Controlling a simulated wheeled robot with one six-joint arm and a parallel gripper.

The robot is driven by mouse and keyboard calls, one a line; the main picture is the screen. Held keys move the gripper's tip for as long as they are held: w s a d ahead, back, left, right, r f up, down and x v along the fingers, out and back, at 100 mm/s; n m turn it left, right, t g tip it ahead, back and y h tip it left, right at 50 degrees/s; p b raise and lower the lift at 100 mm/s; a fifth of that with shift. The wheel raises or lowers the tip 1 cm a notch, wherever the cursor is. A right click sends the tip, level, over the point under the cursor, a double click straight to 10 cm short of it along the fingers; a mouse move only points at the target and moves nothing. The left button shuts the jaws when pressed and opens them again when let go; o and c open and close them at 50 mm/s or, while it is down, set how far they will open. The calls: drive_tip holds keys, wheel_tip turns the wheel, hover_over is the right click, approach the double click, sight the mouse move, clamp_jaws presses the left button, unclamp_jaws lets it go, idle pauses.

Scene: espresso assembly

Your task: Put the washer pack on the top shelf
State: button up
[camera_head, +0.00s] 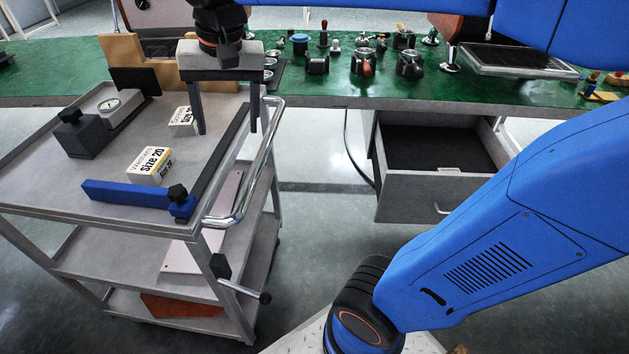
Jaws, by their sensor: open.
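The washer pack (149,166) is a small white and yellow box with "Size 20" on it. It sits on the cart's grey top shelf (85,168), behind the blue bar. My gripper (227,130) points down over the right side of the cart, to the right of and farther back than the pack. Its two grey fingers are wide apart with nothing between them. A similar small white box (183,122) lies farther back on the top shelf, beside the left finger. Its label is only partly readable.
A blue and dark corner fixture (135,194) borders the shelf's front right. The cart handle (262,170) runs along the right. Behind are a green counter (300,88) with espresso parts and an open drawer (430,150).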

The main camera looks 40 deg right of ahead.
drive_tip(key=s+d+f+n+t, duration=0.2)
drive_tip(key=s+d+f+n, duration=0.2)
drive_tip(key=s+d+f, duration=0.7)
wheel_tip(320, 180, down, 2)
drive_tip(key=shift+s+d+n+t+h, duration=0.15)
drive_tip(key=shift+s+n+t+h, duration=0.2)
drive_tip(key=shift+s, duration=0.6)
